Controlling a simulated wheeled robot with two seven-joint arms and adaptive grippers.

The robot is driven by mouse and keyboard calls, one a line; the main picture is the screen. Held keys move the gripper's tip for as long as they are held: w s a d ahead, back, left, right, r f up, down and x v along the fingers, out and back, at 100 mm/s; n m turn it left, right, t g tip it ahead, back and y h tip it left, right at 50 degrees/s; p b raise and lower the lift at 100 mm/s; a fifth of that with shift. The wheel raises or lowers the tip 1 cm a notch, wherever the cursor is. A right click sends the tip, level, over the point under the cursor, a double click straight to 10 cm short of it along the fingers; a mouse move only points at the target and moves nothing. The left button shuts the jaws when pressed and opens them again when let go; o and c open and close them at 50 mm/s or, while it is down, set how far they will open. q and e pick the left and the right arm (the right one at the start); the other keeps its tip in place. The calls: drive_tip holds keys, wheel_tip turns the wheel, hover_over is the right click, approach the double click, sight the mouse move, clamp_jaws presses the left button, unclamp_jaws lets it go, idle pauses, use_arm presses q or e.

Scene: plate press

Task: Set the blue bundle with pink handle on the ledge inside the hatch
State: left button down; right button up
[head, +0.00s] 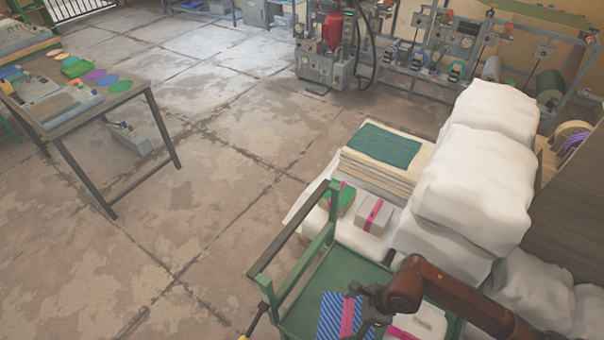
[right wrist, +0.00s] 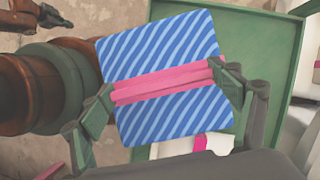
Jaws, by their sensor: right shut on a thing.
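The blue striped bundle with a pink handle (head: 333,316) is at the bottom of the head view, over the green trolley. It fills the middle of the right wrist view (right wrist: 160,50). My right gripper (right wrist: 165,82) is shut on it, with one finger at each end of the pink band. In the head view my right gripper (head: 368,308) covers the bundle's right side. I cannot tell whether the bundle touches the trolley. What seems to be my left gripper (right wrist: 55,16) shows small at the top left of the right wrist view. No hatch or ledge is recognisable.
The green trolley (head: 325,275) has raised rails. Behind it, white sacks (head: 485,185) carry stacked cloths and parcels, including a grey one with a pink band (head: 375,213). A table (head: 110,97) with coloured discs stands left. Machines (head: 325,62) line the back. The middle floor is clear.

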drive_tip(key=n, duration=0.1)
drive_tip(key=w+d+n+g, duration=0.1)
drive_tip(key=shift+r+n, duration=0.4)
drive_tip(key=d+r+n+g, duration=0.1)
drive_tip(key=n, duration=0.1)
drive_tip(key=w+d+r+n+g, duration=0.1)
drive_tip(key=n, duration=0.2)
drive_tip(key=d+r+n+g+h, duration=0.1)
drive_tip(key=n, duration=0.2)
drive_tip(key=shift+w+r, duration=0.3)
drive_tip(key=shift+w, duration=0.1)
drive_tip(key=w+d+r+n+g+h, duration=0.1)
drive_tip(key=w+d+r+n+h, duration=0.1)
drive_tip(key=r+n, duration=0.6)
drive_tip(key=shift+w+d+n+g+h+p, duration=0.25)
drive_tip(key=shift+d+n+g+h+p, duration=0.1)
drive_tip(key=shift+d+n+h, duration=0.35)
